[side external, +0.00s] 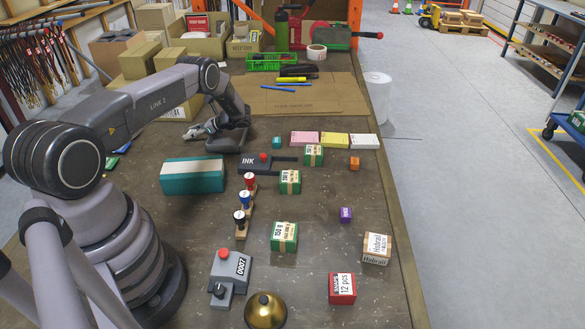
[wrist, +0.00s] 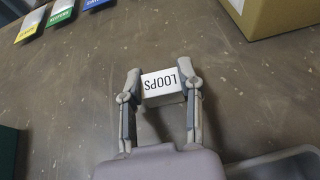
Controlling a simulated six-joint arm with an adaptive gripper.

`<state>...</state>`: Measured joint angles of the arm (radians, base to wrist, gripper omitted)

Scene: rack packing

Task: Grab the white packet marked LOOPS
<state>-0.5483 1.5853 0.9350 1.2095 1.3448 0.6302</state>
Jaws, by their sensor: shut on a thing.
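The white packet marked LOOPS (wrist: 164,84) sits between the two fingers of my gripper (wrist: 163,82) in the wrist view. Its label reads upside down there. My gripper is shut on it, with one finger against each side. In the side external view my gripper (side external: 192,133) is low over the table at the left rear, and the packet can barely be made out there. I cannot tell whether the packet touches the table.
A teal box (side external: 193,176) lies in front of my gripper. Cardboard boxes (side external: 142,60) stand behind it; a carton (wrist: 268,15) shows at the wrist view's top right. Several coloured tags (wrist: 62,12) lie at its top left. Small boxes and stamps (side external: 245,200) stand to the right.

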